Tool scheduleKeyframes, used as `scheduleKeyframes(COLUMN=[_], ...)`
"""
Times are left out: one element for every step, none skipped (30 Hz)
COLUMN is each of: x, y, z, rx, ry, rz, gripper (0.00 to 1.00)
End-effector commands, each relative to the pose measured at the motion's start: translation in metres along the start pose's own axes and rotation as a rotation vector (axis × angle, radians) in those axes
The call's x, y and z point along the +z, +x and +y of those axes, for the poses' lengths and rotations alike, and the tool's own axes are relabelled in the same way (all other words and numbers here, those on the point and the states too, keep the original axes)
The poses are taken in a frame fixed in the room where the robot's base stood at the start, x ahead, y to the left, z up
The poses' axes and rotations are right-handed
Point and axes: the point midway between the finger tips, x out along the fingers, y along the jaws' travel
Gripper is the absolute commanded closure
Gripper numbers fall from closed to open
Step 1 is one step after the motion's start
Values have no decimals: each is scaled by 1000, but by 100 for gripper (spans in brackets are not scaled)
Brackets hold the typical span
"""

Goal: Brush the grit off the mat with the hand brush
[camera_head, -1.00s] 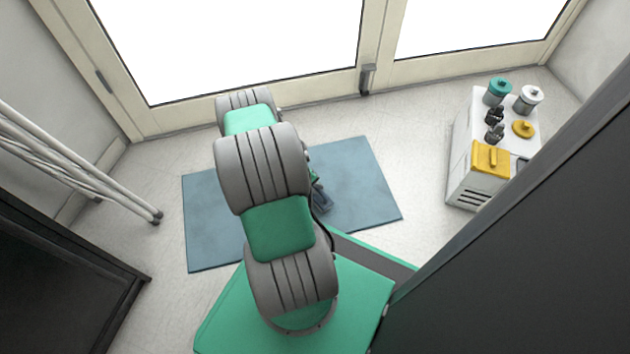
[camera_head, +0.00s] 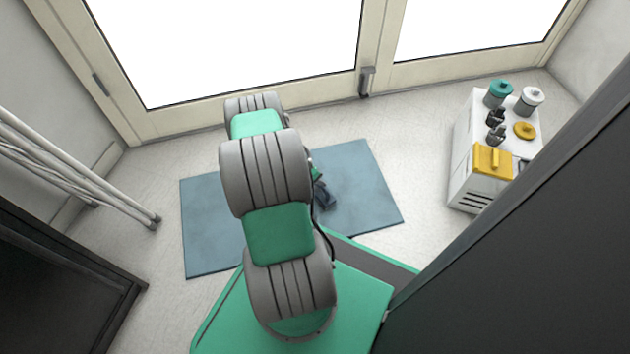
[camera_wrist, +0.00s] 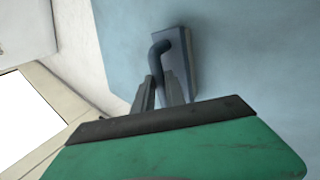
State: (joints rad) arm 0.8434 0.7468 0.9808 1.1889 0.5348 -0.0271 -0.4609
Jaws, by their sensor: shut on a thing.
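The blue-grey mat (camera_head: 360,185) lies flat on the floor, partly hidden behind my arm. It also fills much of the wrist view (camera_wrist: 250,60). My gripper (camera_wrist: 163,90) is shut on the curved dark handle of the hand brush (camera_wrist: 180,55), whose long block lies over the mat. In the head view the brush (camera_head: 325,196) shows as a small dark shape at the right of my arm, over the middle of the mat. I cannot tell whether its bristles touch the mat. No grit can be made out in either view.
A white compressor cabinet (camera_head: 470,185) with jars, dark fittings and yellow parts on it stands at the right. Glazed doors (camera_head: 240,50) close the back.

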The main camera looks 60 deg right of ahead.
Motion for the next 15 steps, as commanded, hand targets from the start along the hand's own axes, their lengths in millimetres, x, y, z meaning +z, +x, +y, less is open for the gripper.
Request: scheduleKeyframes(x=[0,1,2,2,3,4,5,5,6,7,8,10,11,12,14], y=[-2,-3,-4,-4,-5,-5,-6,-6,-7,-7,-8,-10,-11,-12,-14], z=[0,-1,-2,-3,-4,-5,-6,-7,-8,-9,-10,-12,-14,-16,-18], rx=[1,2,2,2,2,2,2,2,2,2,2,1,1,1,1], ry=[0,0,0,0,0,1,1,1,1,1,1,0,1,1,1], rz=[1,1,1,1,1,1,0,0,-1,-1,-1,-2,-3,-3,-3], gripper=[100,100,100,100,100,100,100,100,100,100,100,100,100,100,100])
